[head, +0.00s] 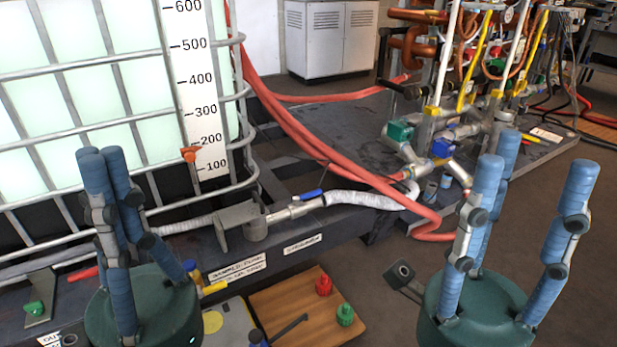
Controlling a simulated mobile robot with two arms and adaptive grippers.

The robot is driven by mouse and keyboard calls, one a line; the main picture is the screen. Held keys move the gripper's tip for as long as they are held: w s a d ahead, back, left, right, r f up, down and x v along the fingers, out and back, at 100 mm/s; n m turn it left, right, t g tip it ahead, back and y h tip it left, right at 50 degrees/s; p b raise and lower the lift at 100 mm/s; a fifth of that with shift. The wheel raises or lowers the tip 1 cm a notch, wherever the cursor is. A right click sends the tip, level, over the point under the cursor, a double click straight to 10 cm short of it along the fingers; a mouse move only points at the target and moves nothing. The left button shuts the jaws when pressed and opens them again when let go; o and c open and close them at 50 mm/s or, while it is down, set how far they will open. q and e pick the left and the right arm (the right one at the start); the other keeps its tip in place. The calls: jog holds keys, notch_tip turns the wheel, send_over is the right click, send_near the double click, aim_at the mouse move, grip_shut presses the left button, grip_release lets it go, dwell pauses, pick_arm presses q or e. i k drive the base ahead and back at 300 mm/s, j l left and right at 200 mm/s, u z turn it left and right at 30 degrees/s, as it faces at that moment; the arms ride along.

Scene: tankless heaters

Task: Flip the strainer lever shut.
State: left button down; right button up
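A blue lever (309,195) lies along a metal valve on the hose line beside the tank, in the middle of the head view. A grey branched pipe fitting (405,150) with green and blue parts stands further back on the platform. I cannot tell which of these parts is the strainer lever. My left gripper (102,158) points up at the lower left, its fingers overlapping in view, well apart from both. My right gripper (534,166) is at the lower right, fingers spread and empty, in front of and right of the fitting.
A caged tank (90,75) with a level scale fills the upper left. Red hoses (300,130) cross the dark platform (320,106). A wooden board (300,306) with red and green knobs lies below. Dark floor between the grippers is partly clear.

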aim_at(310, 195)
jog(key=i+l+z, duration=0.1)
jog(key=i+l, duration=0.4)
jog(key=i+l+z, duration=0.15)
jog(key=i+l, duration=0.3)
jog(key=i, duration=0.25)
